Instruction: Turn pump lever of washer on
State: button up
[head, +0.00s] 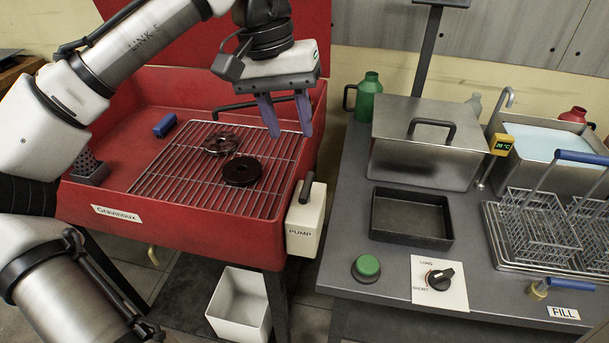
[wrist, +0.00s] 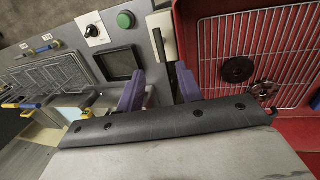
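The red parts washer (head: 190,232) stands at the left, with a wire rack in its basin. A white pump box (head: 305,225) labelled PUMP is fixed to its right front corner. The dark pump lever (head: 307,188) points up from the top of the box. In the wrist view the lever (wrist: 183,80) and the pale box (wrist: 162,38) lie just beyond the fingers. My gripper (head: 288,116) has purple fingers, spread apart with nothing between them. It hangs above the rack's right side, higher than the lever and apart from it.
Two dark round parts (head: 241,171) lie on the rack (head: 195,195). A grey bench (head: 345,230) at the right carries a steel box (head: 425,150), a black tray (head: 411,216), a green button (head: 366,266) and wire baskets (head: 540,225). A white bin (head: 238,305) stands below the washer.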

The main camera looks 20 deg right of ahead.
aim_at(305, 185)
jog(key=f, duration=0.3)
jog(key=d+f, duration=0.1)
jog(key=f, duration=0.3)
jog(key=s+f, duration=0.1)
jog(key=f, duration=0.3)
jog(key=shift+s+d, duration=0.1)
jog(key=shift+d, duration=0.3)
jog(key=shift+c, duration=0.5)
grip_shut()
